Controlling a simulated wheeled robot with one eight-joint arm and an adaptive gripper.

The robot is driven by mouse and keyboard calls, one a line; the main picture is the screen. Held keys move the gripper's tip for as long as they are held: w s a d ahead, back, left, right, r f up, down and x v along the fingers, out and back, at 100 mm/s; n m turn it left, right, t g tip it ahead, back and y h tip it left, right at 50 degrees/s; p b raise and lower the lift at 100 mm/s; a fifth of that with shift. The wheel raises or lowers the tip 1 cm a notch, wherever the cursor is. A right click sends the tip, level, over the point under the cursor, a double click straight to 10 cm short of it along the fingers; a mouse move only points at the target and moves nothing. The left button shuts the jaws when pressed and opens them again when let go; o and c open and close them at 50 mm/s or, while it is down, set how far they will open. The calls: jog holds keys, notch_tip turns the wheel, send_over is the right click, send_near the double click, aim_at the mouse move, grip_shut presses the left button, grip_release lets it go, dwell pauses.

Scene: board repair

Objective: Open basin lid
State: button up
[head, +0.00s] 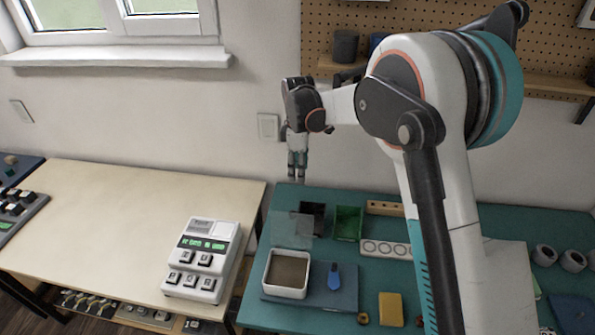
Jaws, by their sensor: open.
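A white square basin (285,292) with a brownish inside stands on a blue-grey mat on the teal bench. A clear, see-through lid panel (291,230) rises at the basin's back edge, tilted up, and the basin's top looks uncovered. My gripper (297,180) points down above the far side of the bench, beyond and above the lid panel. Its fingers look close together at this size, with nothing visible between them. It appears apart from the lid.
Behind the lid are a black bin (313,218) and a green bin (348,223). A blue-handled tool (334,276) lies right of the basin. A yellow block (390,309) lies at the front. A keypad device (203,262) stands on the pale table at left.

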jog(key=shift+r, duration=0.1)
dwell(0.5)
notch_tip(320, 180, up, 12)
dwell(0.5)
jog(key=s+d+r+m+t+y+b, duration=0.1)
jog(key=s+d+r+m, duration=0.25)
jog(key=s+d, duration=0.4)
jog(key=s+d+r+m+t+b, duration=0.1)
jog(key=s+d+r+m+t, duration=0.15)
jog(key=s+d+m, duration=0.4)
jog(key=s+d+f+m+t, duration=0.1)
jog(key=s+d+f+m, duration=0.1)
jog(key=s, duration=0.4)
jog(key=s+d+f+m+t+b, duration=0.1)
jog(key=s+d+f+m, duration=0.1)
jog(key=s+d, duration=0.3)
jog(key=s+d+f+m+t+h+b, duration=0.1)
jog(key=s+d+f+m, duration=0.2)
jog(key=s, duration=0.6)
jog(key=shift+d+f+t, duration=0.35)
jog(key=shift+d+f, duration=0.05)
